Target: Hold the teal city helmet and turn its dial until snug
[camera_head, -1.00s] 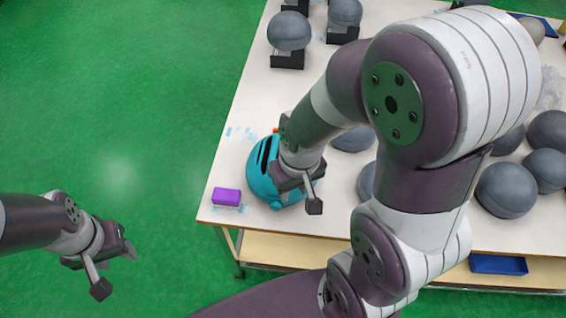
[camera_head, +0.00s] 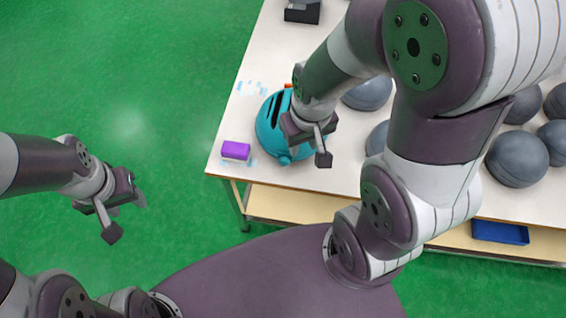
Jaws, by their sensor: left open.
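The teal helmet (camera_head: 268,128) with dark vent slots sits on the white table near its left front corner. My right gripper (camera_head: 322,147) is over the right side of the helmet and hides part of it. I cannot tell whether its fingers touch the helmet or how far they are apart. The dial cannot be made out. A small orange-red bit shows at the helmet's far edge. My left gripper (camera_head: 126,215) is open and empty, over the green floor left of the table.
A purple block (camera_head: 236,151) lies left of the helmet at the table (camera_head: 225,172) corner. Several grey domes (camera_head: 517,158) stand at the right. A black stand (camera_head: 302,12) is at the back. A blue bin (camera_head: 500,232) sits on the lower shelf. My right arm covers much of the table.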

